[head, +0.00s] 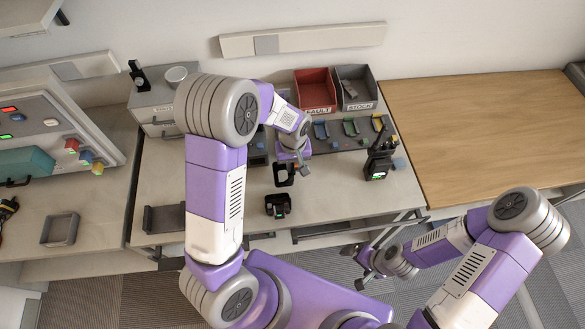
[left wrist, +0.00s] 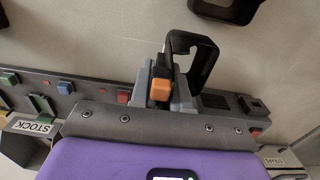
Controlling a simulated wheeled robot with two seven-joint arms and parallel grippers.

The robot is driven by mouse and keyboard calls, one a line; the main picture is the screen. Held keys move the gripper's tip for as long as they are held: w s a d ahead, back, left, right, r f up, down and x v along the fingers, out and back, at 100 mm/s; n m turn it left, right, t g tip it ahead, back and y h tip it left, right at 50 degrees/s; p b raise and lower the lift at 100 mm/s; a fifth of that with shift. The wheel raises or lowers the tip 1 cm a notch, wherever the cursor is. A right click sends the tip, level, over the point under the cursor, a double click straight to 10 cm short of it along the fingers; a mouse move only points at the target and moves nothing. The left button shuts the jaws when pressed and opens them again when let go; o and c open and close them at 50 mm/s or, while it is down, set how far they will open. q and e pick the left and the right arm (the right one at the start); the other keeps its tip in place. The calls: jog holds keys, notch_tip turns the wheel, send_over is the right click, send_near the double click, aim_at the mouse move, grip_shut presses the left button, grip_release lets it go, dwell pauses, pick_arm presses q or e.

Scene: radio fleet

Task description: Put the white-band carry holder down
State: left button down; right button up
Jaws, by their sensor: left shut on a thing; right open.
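My left gripper (head: 299,170) is shut on a black carry holder (head: 283,174), an open loop shape, over the middle of the light workbench. In the left wrist view, the holder (left wrist: 195,50) stands out from the gripper jaws (left wrist: 162,88), with an orange block at the jaws. A white band is not clear on it. I cannot tell whether the holder touches the bench. My right gripper (head: 358,267) is open and empty, in front of the bench edge and well apart from the holder.
A second black holder (head: 278,205) stands on the bench just nearer me. A black radio (head: 378,160) stands to the right. Red FAULT (head: 316,92) and grey STOCK (head: 356,88) bins are at the back. Bare bench lies between holder and radio (head: 335,185). A small tray (head: 60,229) is far left.

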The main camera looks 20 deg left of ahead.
aim_at(285, 168)
pick_arm(q)
jog(key=shift+f, duration=1.4)
jog(key=shift+f+b, duration=0.1)
jog(key=shift+b, duration=0.2)
jog(key=c, duration=1.1)
grip_release()
